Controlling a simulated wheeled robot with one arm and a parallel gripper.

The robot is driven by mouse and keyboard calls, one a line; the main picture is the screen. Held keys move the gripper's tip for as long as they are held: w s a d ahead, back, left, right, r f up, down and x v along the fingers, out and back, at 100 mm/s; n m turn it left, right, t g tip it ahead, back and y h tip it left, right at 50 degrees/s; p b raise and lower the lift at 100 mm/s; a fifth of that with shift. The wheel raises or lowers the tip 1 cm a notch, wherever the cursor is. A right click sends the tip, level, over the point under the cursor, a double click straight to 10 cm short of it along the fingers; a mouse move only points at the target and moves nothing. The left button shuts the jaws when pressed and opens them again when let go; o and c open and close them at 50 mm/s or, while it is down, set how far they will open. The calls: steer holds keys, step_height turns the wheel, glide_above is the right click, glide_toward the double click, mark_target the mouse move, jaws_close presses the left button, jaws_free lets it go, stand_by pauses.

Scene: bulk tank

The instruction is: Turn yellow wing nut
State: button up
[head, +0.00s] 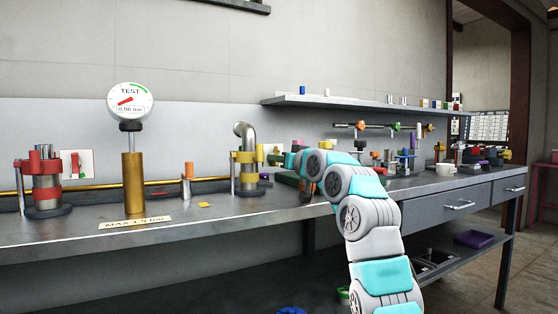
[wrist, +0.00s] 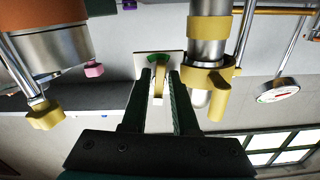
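My gripper (wrist: 161,74) is open, with its two dark fingers apart. In the wrist view a small yellow piece (wrist: 158,88) shows in the gap between them, in front of a white plate (wrist: 146,62) with a green arc. I cannot tell whether the fingers touch it. A yellow clamp (wrist: 208,76) with a protruding yellow wing piece (wrist: 218,92) is around a steel pipe just right of the fingers. Another yellow wing-like knob (wrist: 45,116) is at the far left. In the head view, the yellow clamp (head: 248,157) circles the bent pipe; my fingertips are not clear there.
A test gauge (head: 130,102) stands on a brass column (head: 133,183) to the left. A red clamp fitting (head: 45,168) is farther left. A shelf (head: 350,103) runs above the bench, and crowded fittings stand right of my arm. The bench front is mostly clear.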

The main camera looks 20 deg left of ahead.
steer(key=shift+b+v, duration=0.4)
steer(key=shift+v, duration=2.1)
steer(key=shift+b+v, duration=0.6)
steer(key=shift+v, duration=0.4)
steer(key=shift+s+d, duration=0.2)
steer(key=shift+s, duration=0.05)
